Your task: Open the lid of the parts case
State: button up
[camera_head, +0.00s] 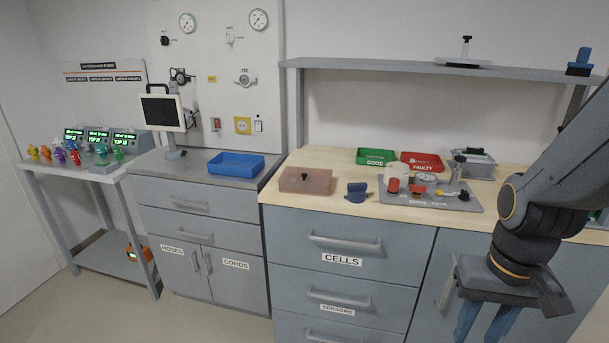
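A low box with a brownish, see-through lid and a small black knob (305,181) sits on the wooden worktop, left of centre. Its lid looks shut. A grey, clear-sided case (478,165) with a bar on top stands at the back right of the worktop, partly behind other items. I cannot tell for sure which of the two is the parts case. My gripper (485,325) hangs at the lower right, in front of the cabinet and below the worktop, apart from both. Its two blue fingers point down with a gap between them.
A green GOOD tray (376,157) and a red FAULTY tray (422,161) stand at the back. A shelf (430,69) overhangs the worktop. A blue tray (236,164) stands further left.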

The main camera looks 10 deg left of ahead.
aim_at(291, 174)
jog(key=z, duration=0.05)
jog(key=k, duration=1.15)
jog(key=u, duration=0.75)
jog(key=i, duration=1.55)
jog(key=z, duration=0.1)
